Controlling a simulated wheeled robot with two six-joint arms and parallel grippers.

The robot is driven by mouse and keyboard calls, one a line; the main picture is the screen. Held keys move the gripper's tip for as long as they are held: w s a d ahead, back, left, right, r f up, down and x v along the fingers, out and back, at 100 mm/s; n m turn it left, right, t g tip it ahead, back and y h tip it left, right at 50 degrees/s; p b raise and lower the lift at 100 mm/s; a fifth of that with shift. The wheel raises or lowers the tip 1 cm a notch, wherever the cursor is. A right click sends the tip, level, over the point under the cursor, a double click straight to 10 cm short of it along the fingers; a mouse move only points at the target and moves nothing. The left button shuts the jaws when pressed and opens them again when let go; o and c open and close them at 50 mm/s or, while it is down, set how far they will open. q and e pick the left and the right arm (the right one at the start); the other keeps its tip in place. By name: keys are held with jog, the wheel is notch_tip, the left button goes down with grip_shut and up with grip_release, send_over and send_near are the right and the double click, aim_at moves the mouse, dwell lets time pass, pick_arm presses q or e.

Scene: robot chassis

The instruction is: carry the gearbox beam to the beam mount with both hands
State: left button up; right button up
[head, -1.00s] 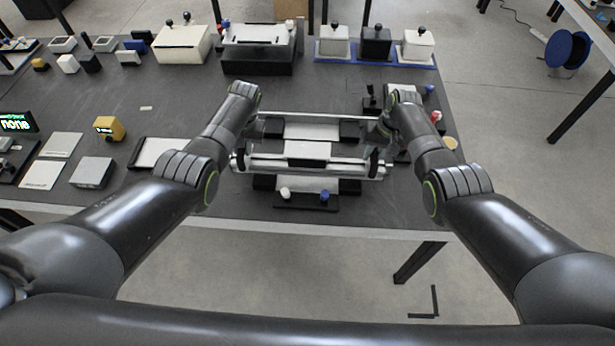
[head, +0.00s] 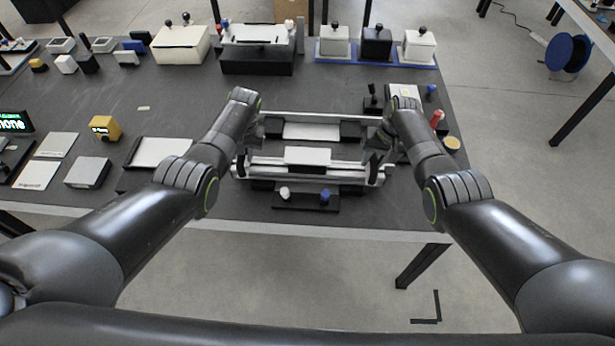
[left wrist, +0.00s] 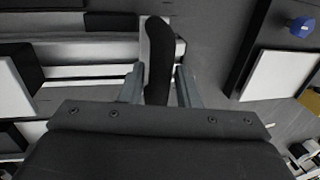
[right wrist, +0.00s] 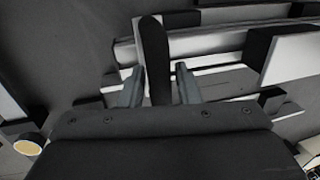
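The gearbox beam (head: 310,174) is a long silver bar with a pale block at its middle and an upright black handle near each end. It lies across the front of a frame of silver rails and black blocks, which looks like the beam mount (head: 285,116). Whether it touches the frame is unclear. My left gripper (head: 246,145) has its fingers close on both sides of the left handle (left wrist: 160,55). My right gripper (head: 376,148) has its fingers close around the right handle (right wrist: 155,50). The bar also shows in the right wrist view (right wrist: 205,42). The arms partly hide the ends.
A small black stand (head: 305,201) with a white and a blue knob is in front. A white-topped tray (head: 160,152) and a yellow box (head: 105,128) lie to the left. A red-topped part (head: 437,118) stands to the right. Lidded boxes line the back.

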pick_arm(q)
jog(key=shift+o, duration=0.9)
jog(key=shift+s+r, duration=0.1)
jog(key=shift+r, duration=0.05)
pick_arm(e)
jog(key=shift+o, duration=0.9)
jog(key=shift+s+r, duration=0.1)
jog(key=shift+r, duration=0.05)
pick_arm(q)
jog(key=shift+s, duration=0.1)
jog(key=shift+w+r, duration=0.2)
pick_arm(e)
jog(key=shift+r, duration=0.1)
pick_arm(q)
notch_tip(320, 180, up, 11)
jog(key=d, duration=0.2)
jog(key=shift+s+d+r, duration=0.15)
jog(key=shift+r, duration=0.05)
pick_arm(e)
notch_tip(320, 180, up, 12)
jog(key=d, duration=0.2)
jog(key=shift+d+f, duration=0.2)
